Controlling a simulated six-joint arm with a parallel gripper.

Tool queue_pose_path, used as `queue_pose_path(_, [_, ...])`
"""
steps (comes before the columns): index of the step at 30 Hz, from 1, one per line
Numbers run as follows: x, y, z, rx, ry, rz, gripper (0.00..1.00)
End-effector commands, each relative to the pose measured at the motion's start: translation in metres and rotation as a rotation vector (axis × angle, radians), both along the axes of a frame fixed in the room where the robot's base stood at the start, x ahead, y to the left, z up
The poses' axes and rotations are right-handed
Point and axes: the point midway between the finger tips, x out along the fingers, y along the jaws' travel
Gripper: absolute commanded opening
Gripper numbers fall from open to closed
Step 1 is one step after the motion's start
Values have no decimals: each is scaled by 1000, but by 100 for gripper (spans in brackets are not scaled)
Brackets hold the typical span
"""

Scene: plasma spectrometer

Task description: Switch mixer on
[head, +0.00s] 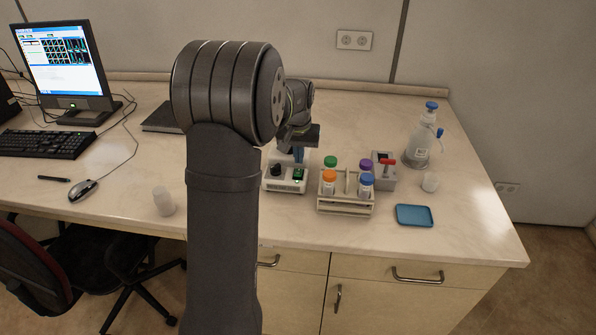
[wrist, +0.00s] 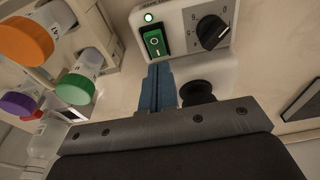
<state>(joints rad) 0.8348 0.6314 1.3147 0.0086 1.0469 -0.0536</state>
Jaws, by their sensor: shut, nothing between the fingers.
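The mixer is a small white device (head: 285,187) on the bench, below my gripper (head: 298,155) in the head view. In the wrist view, the mixer (wrist: 183,50) shows a green rocker switch (wrist: 155,43), a lit green light (wrist: 148,17) and a black dial (wrist: 212,32) with a number scale. Its round black cup (wrist: 197,92) is beside my fingers. My gripper (wrist: 158,70) is shut and empty. Its blue fingertips lie just below the switch in the wrist view; I cannot tell whether they touch the mixer.
A rack (head: 345,208) with several colour-capped bottles stands right of the mixer. Behind it is a grey device with a red handle (head: 387,162). Bench left of the mixer is partly hidden by my arm.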

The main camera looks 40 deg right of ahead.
Motion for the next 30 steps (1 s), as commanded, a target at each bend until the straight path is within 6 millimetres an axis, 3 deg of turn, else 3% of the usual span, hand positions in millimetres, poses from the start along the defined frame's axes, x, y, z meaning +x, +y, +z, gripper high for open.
queue_pose_path(16, [0, 0, 43, -1, -1, 0, 0])
queue_pose_path(30, [0, 0, 41, 0, 0, 0, 0])
